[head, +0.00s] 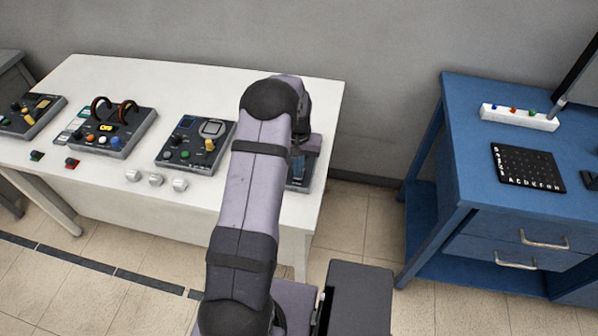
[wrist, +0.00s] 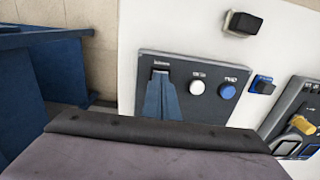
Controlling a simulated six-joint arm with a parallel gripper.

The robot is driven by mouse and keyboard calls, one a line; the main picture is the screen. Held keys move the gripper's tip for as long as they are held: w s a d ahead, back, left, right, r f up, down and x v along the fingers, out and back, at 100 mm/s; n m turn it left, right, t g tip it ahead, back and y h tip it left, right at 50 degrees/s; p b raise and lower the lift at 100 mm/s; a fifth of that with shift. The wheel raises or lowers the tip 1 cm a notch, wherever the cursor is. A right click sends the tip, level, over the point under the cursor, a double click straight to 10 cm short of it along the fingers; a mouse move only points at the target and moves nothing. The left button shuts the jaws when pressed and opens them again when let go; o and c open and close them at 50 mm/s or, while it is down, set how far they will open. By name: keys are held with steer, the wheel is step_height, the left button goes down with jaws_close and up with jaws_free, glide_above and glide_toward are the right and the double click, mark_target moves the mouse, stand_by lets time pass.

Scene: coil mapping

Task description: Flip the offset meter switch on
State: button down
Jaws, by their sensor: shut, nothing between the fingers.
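A dark panel (wrist: 208,110) lies on the white table in the wrist view, with a white round knob (wrist: 197,88) and a blue round knob (wrist: 228,91). My gripper (wrist: 161,73) is shut and empty, its blue-grey fingers over the left part of this panel, tips just below a small label. I cannot tell whether the tips touch the panel. No switch shows clearly there; the fingers cover that spot, and the labels are too blurred to read. In the head view, my arm hides most of the panel (head: 300,185) at the table's right end.
Left along the white table (head: 220,205) stand a control box with a yellow knob (head: 196,145) and one with two dark red handles (head: 113,132). Several small white blocks (head: 156,180) lie at the front edge. A blue cabinet (head: 450,180) stands right, across a floor gap.

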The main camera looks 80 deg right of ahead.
step_height(320, 180, up, 7)
steer(key=p, duration=0.4)
steer(key=shift+p, duration=0.35)
steer(key=shift+f, duration=0.1)
stand_by(0.4)
steer(key=shift+f, duration=0.15)
steer(key=a+f+y, duration=0.2)
steer(key=a, duration=0.6)
steer(key=a+f+y, duration=0.1)
steer(key=a+f, duration=0.1)
steer(key=a, duration=0.6)
steer(key=w+a+r+n+h, duration=0.1)
steer(key=w+a+r+n, duration=0.4)
steer(key=a, duration=0.6)
steer(key=w+a+r+n+h, duration=0.1)
steer(key=w+a+r+n, duration=0.4)
steer(key=a, duration=0.6)
steer(key=w+a+r+n+h, duration=0.1)
steer(key=w+a+r+n, duration=0.4)
steer(key=w+a+n, duration=0.3)
steer(key=w+a, duration=0.1)
steer(key=a, duration=0.2)
steer(key=shift+w+a+r+b, duration=0.15)
steer(key=shift+w+a+b, duration=0.15)
steer(key=shift+w+a, duration=0.05)
